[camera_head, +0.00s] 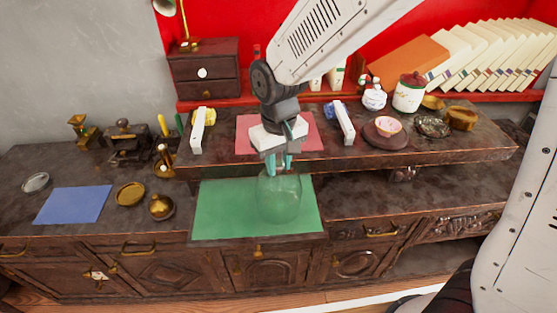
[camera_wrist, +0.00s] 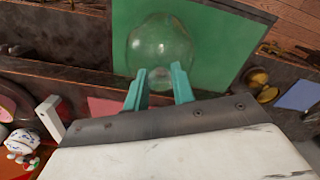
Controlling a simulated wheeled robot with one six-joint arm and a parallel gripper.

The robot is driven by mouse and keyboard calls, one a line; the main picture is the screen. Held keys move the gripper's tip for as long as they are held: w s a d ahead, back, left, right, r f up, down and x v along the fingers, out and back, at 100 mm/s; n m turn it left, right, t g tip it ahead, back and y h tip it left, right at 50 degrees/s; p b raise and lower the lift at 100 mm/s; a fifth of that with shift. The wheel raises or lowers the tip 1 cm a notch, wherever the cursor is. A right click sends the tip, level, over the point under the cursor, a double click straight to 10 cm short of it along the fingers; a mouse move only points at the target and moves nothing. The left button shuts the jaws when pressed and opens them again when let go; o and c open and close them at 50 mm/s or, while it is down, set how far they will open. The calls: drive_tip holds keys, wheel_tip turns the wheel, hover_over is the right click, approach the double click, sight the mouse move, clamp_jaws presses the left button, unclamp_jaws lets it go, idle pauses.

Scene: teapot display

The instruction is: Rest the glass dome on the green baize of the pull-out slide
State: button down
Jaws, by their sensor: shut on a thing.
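The clear glass dome (camera_head: 279,197) is upright in front of the green baize (camera_head: 220,207) of the pull-out slide in the head view. My gripper (camera_head: 277,165) is at its top, with the teal fingers shut on the dome's upper part. In the wrist view the dome (camera_wrist: 160,45) shows beyond the fingertips (camera_wrist: 158,85), over the green baize (camera_wrist: 215,40). I cannot tell whether the dome's bottom edge touches the baize or hangs just above it.
A raised dark shelf (camera_head: 370,152) stands behind the slide, with a red mat (camera_head: 248,130), a pink cup (camera_head: 388,125) and a lidded jar (camera_head: 409,93). Left of the baize are a brass bell-shaped piece (camera_head: 162,207), a brass dish (camera_head: 130,194) and a blue mat (camera_head: 73,205).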

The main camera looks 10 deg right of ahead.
drive_tip(key=shift+f, duration=0.25)
drive_tip(key=c, duration=0.6)
unclamp_jaws()
drive_tip(key=shift+r, duration=3.05)
